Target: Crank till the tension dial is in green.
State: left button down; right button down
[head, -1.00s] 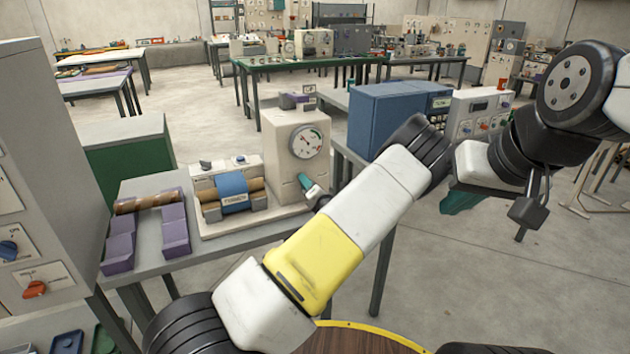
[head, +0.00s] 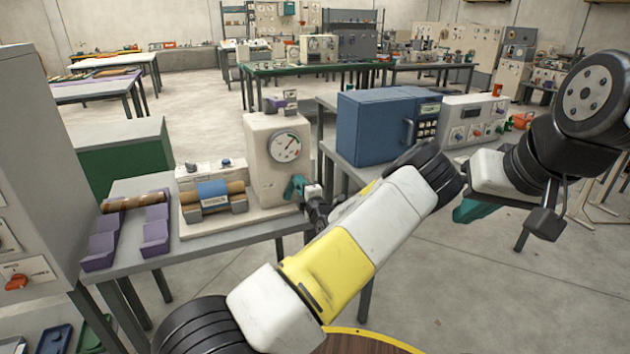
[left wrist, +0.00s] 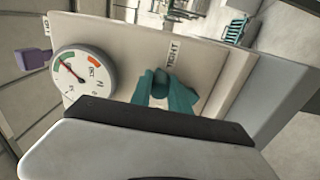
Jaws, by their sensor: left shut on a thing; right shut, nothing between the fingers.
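The winder (head: 262,190) stands on the grey bench with a paper tube and blue label in its cradle. Its round tension dial (head: 285,146) is on the upright housing and also shows in the left wrist view (left wrist: 84,80). There the needle tip lies at or near the green band; the exact spot is too small to tell. My left gripper (head: 297,187) is at the housing's right side, shut on the crank handle, which its teal fingers (left wrist: 163,90) hide. A "TIGHT" label is beside them. My right gripper (head: 474,209) is shut and empty at the right, away from the bench.
Purple V-blocks (head: 153,235) hold another tube at the bench's left. A blue cabinet (head: 375,125) and a white control box (head: 470,120) stand on a bench behind my left arm. A grey cabinet (head: 35,130) is close at the left. Open floor lies beyond.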

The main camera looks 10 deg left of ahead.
pick_arm(q)
jog(key=shift+w+d, duration=0.1)
dwell(0.4)
jog(key=c, duration=1.2)
grip_release()
jog(key=shift+c, duration=0.2)
